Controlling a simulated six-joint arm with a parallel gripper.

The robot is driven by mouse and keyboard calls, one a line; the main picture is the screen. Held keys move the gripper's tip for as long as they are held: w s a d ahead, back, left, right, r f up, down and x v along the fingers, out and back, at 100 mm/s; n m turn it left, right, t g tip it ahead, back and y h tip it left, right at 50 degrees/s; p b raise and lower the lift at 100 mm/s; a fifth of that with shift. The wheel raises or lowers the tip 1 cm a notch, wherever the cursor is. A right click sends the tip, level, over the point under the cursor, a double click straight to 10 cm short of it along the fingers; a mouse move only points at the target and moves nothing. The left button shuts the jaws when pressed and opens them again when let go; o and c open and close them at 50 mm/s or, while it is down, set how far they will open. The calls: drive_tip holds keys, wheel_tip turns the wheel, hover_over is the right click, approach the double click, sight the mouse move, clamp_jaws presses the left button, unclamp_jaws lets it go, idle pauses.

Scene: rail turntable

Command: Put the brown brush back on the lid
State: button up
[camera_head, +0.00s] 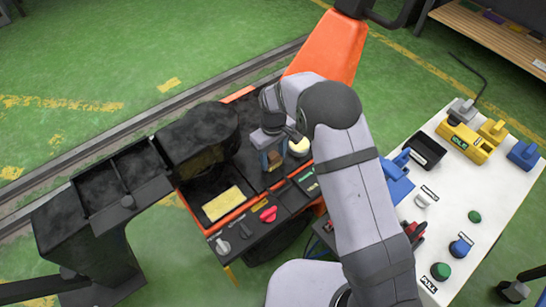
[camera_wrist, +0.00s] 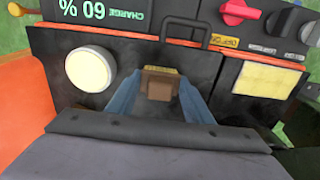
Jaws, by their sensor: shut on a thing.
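My gripper (camera_head: 272,159) is over the dark top of the black and orange machine. Its blue fingers (camera_wrist: 158,98) are shut on the brown brush (camera_wrist: 158,84), a small block with a yellowish strip along one edge. The brush also shows in the head view (camera_head: 274,163), partly hidden by the fingers. Below it is a dark panel with a black bar handle (camera_wrist: 184,28), which looks like the lid (camera_wrist: 130,48). I cannot tell whether the brush touches it.
A round cream lamp (camera_wrist: 91,69) stands on one side of the brush, a pale yellow pad (camera_wrist: 268,78) on the other. A red knob (camera_head: 268,214) and small switches line the machine's front. A white table (camera_head: 455,195) with coloured parts stands at right.

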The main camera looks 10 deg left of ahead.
sight(273, 155)
drive_tip(key=shift+f, duration=0.15)
drive_tip(key=o, duration=1)
wheel_tip(273, 155, up, 12)
drive_tip(key=shift+f+p, duration=0.1)
drive_tip(key=shift+p, duration=1.05)
drive_tip(key=shift+r, duration=0.3)
